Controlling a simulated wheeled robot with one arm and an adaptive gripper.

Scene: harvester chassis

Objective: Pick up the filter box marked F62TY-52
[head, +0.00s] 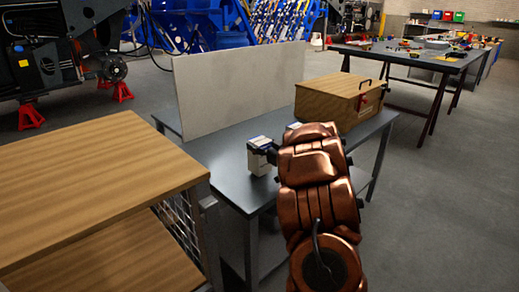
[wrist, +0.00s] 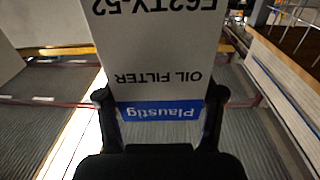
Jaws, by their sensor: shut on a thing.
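The filter box (wrist: 158,52) fills the upper middle of the wrist view. It is white with a blue band, and its print reads upside down: "F62TY-52", "OIL FILTER" and "Plaustig". My gripper (wrist: 161,95) has a dark finger on each side of this box and is shut on it. My copper-coloured arm hides part of the table.
A second small pale box (head: 293,126) shows partly behind my arm. A wooden chest (head: 325,102) stands at the table's right end, and a pale upright panel (head: 240,88) runs along its back. A wooden-topped bench (head: 90,190) stands close at left. Open floor (head: 440,210) lies right.

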